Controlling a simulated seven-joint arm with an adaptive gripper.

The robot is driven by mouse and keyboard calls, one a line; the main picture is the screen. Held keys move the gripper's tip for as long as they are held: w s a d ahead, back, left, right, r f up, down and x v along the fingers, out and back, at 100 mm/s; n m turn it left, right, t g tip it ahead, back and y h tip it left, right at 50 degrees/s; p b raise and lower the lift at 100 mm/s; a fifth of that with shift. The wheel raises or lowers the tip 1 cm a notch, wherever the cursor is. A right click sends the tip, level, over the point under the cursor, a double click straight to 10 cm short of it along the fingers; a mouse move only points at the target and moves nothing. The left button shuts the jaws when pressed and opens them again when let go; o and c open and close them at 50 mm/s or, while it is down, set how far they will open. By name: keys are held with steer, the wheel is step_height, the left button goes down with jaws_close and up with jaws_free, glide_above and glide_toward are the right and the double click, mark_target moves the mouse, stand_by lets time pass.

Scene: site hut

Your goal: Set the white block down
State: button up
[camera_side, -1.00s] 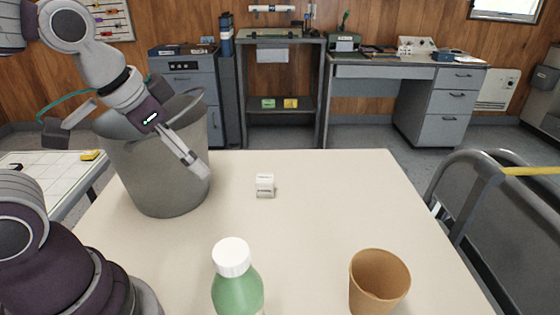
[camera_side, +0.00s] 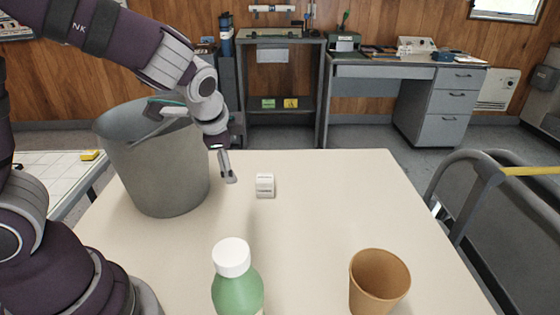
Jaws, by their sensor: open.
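The white block (camera_side: 265,186) stands on the pale table (camera_side: 330,215), a little behind the middle, with nothing holding it. My gripper (camera_side: 229,179) is just left of the block in the side view, pointing down. It is open and empty, with a small visible gap between it and the block. Its fingers are seen nearly edge-on, so I cannot tell their spread or their height above the table.
A large grey bucket (camera_side: 158,175) stands left of my gripper, close to it. A green bottle with a white cap (camera_side: 236,285) and a brown cup (camera_side: 379,283) stand at the front. The table right of the block is clear.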

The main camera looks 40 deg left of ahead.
mark_target(264, 180)
steer(key=w+f+m+t+y, duration=0.1)
steer(key=w+f+m, duration=0.1)
steer(key=m, duration=0.3)
steer(key=w+f+m+t+y, duration=0.1)
steer(key=w+f+m+y, duration=0.1)
steer(key=f+m, duration=0.3)
steer(key=w+a+f+m+t+y, duration=0.1)
steer(key=w+f+m+t+y, duration=0.1)
steer(key=m, duration=0.5)
steer(key=shift+w+f, duration=0.7)
steer(key=shift+f, duration=0.05)
steer(key=shift+w+d+f+m+t, duration=0.15)
steer(key=shift+m+t, duration=0.1)
steer(key=shift+m, duration=0.2)
steer(key=shift+a+f+m+t, duration=0.1)
steer(key=shift+m+t, duration=0.15)
steer(key=shift+m, duration=0.2)
steer(key=shift+w+f, duration=0.2)
steer(key=x, duration=0.4)
steer(key=shift+w+a, duration=0.2)
steer(key=shift+a, duration=0.1)
